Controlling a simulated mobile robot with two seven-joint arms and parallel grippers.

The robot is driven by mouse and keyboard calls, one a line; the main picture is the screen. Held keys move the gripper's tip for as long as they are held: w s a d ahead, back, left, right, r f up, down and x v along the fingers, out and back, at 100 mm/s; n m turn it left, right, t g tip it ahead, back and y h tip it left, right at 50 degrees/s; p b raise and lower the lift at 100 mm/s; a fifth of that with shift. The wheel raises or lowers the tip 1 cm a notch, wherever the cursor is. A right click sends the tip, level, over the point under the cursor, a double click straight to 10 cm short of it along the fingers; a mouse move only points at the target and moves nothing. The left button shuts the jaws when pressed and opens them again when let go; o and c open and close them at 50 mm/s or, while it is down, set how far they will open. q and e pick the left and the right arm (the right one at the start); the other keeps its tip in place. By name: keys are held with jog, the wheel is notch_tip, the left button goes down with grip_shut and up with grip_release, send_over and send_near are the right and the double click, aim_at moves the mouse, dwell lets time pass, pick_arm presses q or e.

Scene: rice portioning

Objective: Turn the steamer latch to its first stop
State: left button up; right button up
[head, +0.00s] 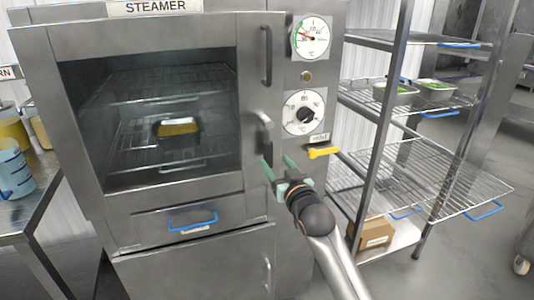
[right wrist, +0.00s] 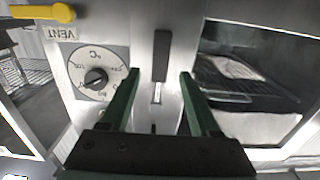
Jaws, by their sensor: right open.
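The steamer (head: 90,215) stands at the left of the head view with its glass-fronted door closed. Its latch (head: 264,120) is on the right edge of the door, a metal lever with a dark grip hanging down. In the right wrist view, which is upside down, the latch's dark grip (right wrist: 162,55) stands between and beyond my fingertips. My right gripper (head: 276,165) is open, its two green fingers pointing at the door edge just below the latch; it also shows in the right wrist view (right wrist: 158,75). Contact with the latch cannot be told. My left gripper is not in view.
A temperature gauge (head: 311,38), a dial (head: 303,112) and a yellow vent lever (head: 324,152) sit right of the latch. A pan (head: 180,141) with yellow contents is inside the steamer. A wire rack (head: 470,190) stands at right, a side table (head: 40,205) at left.

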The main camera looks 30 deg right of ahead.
aim_at(269, 155)
jog(key=x, duration=0.6)
jog(key=shift+w, duration=0.3)
grip_shut()
dwell(1.2)
